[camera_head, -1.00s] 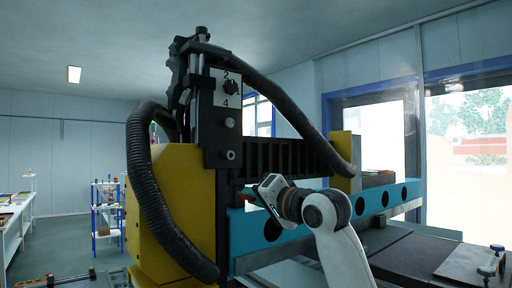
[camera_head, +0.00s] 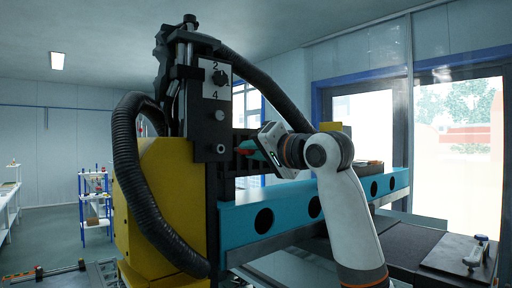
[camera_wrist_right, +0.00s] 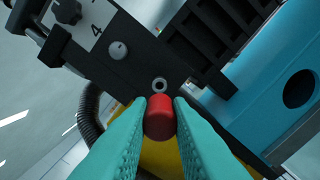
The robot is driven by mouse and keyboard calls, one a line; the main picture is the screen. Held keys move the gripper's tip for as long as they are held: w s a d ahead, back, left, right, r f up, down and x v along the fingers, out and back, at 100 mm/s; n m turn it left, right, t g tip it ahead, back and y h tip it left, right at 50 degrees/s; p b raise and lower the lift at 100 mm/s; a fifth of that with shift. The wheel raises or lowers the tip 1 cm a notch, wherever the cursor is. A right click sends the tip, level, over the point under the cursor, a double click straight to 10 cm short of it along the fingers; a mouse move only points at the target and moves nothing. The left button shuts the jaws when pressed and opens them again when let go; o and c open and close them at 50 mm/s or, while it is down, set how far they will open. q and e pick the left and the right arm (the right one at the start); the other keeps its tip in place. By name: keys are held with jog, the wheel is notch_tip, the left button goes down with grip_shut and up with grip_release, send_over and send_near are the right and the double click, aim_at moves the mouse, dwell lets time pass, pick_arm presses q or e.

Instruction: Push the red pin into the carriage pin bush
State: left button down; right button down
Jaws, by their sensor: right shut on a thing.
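The black carriage (camera_head: 208,110) stands upright on the machine, with a numbered dial and a round knob on its face. Its pin bush (camera_head: 221,148) is a small light ring near the carriage's lower end; it also shows in the right wrist view (camera_wrist_right: 160,85). My right gripper (camera_head: 254,149) is shut on the red pin (camera_wrist_right: 159,117), with a teal finger on each side of it. In the wrist view, the pin's rounded red end shows just below the bush ring, apart from it in the picture. The remaining gap in depth is hard to tell. My left gripper is out of view.
A teal beam (camera_head: 290,212) with round holes runs right, below my right gripper. A black ribbed rail (camera_wrist_right: 215,45) lies beside the carriage. A thick black hose (camera_head: 128,170) loops over the yellow housing (camera_head: 165,220). A dark table (camera_head: 410,240) is at right.

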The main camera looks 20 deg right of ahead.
aim_at(235, 149)
jog(key=shift+p+x, duration=0.8)
jog(key=shift+x, duration=1.45)
jog(key=shift+x, duration=1.95)
jog(key=c, duration=1.5)
grip_release()
jog(key=shift+o, duration=1.3)
jog(key=shift+w+a, duration=0.1)
jog(key=shift+f, duration=0.1)
